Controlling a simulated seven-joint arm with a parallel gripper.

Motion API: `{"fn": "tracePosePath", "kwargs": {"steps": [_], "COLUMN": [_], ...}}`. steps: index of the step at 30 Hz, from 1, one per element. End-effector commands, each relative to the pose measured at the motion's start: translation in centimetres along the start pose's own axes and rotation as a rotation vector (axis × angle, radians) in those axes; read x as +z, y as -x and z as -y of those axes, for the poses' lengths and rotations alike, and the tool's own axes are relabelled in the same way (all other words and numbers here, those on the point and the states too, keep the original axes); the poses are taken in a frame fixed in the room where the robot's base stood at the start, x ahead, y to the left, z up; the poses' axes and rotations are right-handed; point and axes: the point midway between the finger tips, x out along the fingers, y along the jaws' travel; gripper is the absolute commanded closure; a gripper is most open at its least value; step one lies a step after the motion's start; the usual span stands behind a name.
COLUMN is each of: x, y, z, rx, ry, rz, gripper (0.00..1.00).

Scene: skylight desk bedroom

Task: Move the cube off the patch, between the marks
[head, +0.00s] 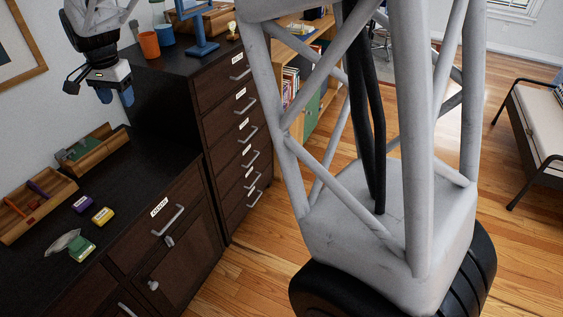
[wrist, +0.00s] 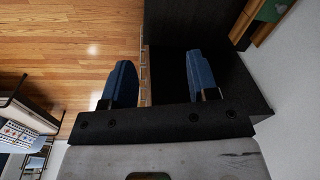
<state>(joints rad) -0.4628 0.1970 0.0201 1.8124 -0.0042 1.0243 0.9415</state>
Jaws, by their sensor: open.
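Several small blocks lie on the dark counter at the lower left of the head view. A green block (head: 83,249) with a pale label lies beside or partly on a grey-white flat shape (head: 62,241), possibly the patch. A yellow and purple block (head: 102,215) and a dark purple block (head: 81,204) lie farther back. I cannot tell which one is the cube, and I cannot make out the marks. My gripper (head: 116,95) hangs above the counter's far end, well away from the blocks. Its blue fingers also show in the wrist view (wrist: 161,84), apart and empty.
A wooden tray (head: 14,236) with purple and red items stands at the counter's left, and another (head: 119,139) with a green item behind. A taller dark drawer cabinet (head: 205,85) bears an orange cup (head: 149,44), a blue cup (head: 165,35) and a blue stand (head: 202,46).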

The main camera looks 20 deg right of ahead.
Motion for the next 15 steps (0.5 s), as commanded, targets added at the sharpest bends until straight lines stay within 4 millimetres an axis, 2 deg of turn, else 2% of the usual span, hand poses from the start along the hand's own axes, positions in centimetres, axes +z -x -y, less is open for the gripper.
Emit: {"fn": "tracePosePath", "kwargs": {"steps": [1,4,15], "x": [0.0,0.0,1.4], "y": [1.2,2.4,5.3], "z": [-1.6,-4.7,-15.8], "rx": [-0.008,-0.014,-0.025], "ry": [0.009,0.032,0.119], "rz": [-0.008,-0.016,-0.045], "gripper": [0.46,0.46,0.46]}}
